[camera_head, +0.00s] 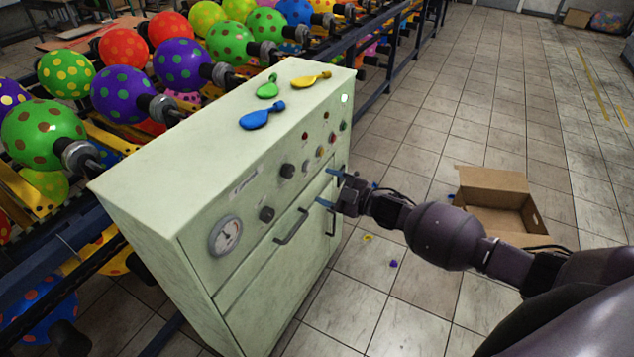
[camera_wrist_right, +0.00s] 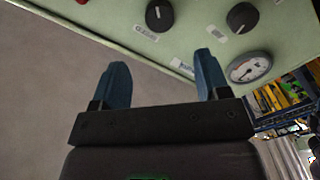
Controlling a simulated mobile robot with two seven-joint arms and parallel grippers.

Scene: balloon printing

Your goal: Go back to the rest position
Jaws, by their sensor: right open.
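My right gripper (camera_head: 328,187) is in front of the pale green control cabinet (camera_head: 140,180), near its knobs and door handles. In the right wrist view its two blue fingers (camera_wrist_right: 160,82) stand apart with nothing between them. That view also shows the cabinet's panel (camera_wrist_right: 205,20) beyond the fingers, with two black knobs and a gauge. I cannot tell how small the gap between fingers and panel is. My left gripper is not in view.
Blue, green and yellow uninflated balloons (camera_head: 262,116) lie on the cabinet top. Racks of inflated dotted balloons (camera_head: 182,65) stand behind it. An open cardboard box (camera_head: 497,190) is on the tiled floor at right, with small scraps (camera_head: 393,263) nearby.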

